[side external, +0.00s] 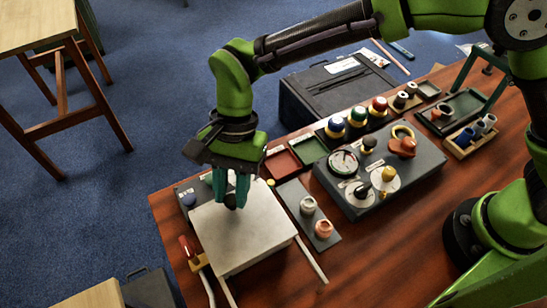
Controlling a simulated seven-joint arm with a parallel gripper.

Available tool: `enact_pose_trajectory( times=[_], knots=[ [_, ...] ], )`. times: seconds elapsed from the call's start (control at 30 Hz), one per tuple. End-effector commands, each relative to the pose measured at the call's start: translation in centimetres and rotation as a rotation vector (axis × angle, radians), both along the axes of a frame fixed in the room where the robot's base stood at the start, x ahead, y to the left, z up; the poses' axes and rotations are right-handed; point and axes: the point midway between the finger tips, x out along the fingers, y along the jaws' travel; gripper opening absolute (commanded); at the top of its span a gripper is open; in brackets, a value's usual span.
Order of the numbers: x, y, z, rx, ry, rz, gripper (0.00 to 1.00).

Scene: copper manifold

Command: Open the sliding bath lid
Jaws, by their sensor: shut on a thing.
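The bath lid (245,238) is a flat, pale grey square plate near the table's left front corner. Two thin pale rails (311,259) stick out from under its near side. Part of a dark grey base with a blue button (189,200) shows beyond its far edge. My gripper (232,200) points down over the far part of the lid, with teal fingers. It is shut on a small dark round knob (231,202) on the lid. The fingers hide most of the knob. What lies under the lid is hidden.
A red-handled valve (187,246) with a hose stands left of the lid. A dark panel with a gauge (344,160) and knobs stands further right. Red and green trays (283,163) lie behind.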

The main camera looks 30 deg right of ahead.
Motion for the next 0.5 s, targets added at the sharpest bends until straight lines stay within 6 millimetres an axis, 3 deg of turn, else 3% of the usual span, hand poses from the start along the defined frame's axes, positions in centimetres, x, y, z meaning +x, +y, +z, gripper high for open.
enact_pose_trajectory(
  times=[0.2, 0.3, 0.5],
  knots=[
    [-5.5, 0.1, 0.2, 0.002, -0.001, 0.007, 0.0],
    [-7.4, 0.1, 0.2, 0.002, -0.001, 0.005, 0.0],
    [-8.5, 0.0, 0.1, 0.003, -0.001, 0.002, 0.0]
  ],
)
